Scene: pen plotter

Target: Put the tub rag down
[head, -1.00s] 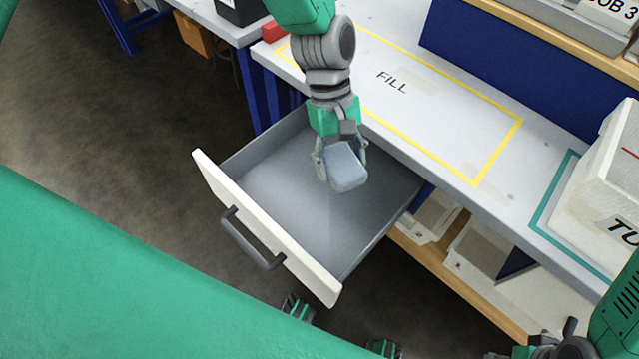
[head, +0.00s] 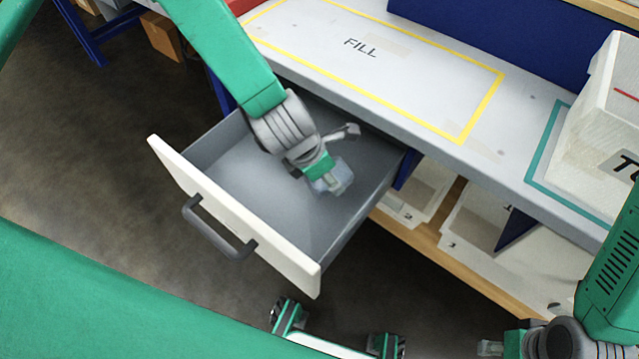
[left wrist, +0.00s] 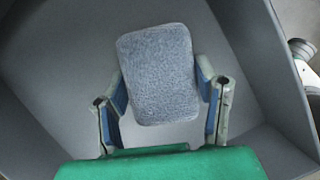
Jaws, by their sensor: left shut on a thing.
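The tub rag is a blue-grey, rounded block of cloth (left wrist: 158,75) between the two fingers of my left gripper (left wrist: 162,100). In the head view, my left gripper (head: 322,180) reaches down into the open drawer (head: 235,222), shut on the rag (head: 342,176). The rag is over the drawer's grey floor, towards its right rear part. I cannot tell whether the rag touches the floor. My right gripper (head: 490,348) is at the bottom right edge, apart from the drawer. Its fingers are too small and cut off to read.
The drawer has a white front with a dark handle (head: 215,232). The bench top (head: 400,75) behind carries a yellow outlined area marked FILL. A white tub (head: 600,130) stands at the right. White bins (head: 425,190) sit on a shelf below the bench.

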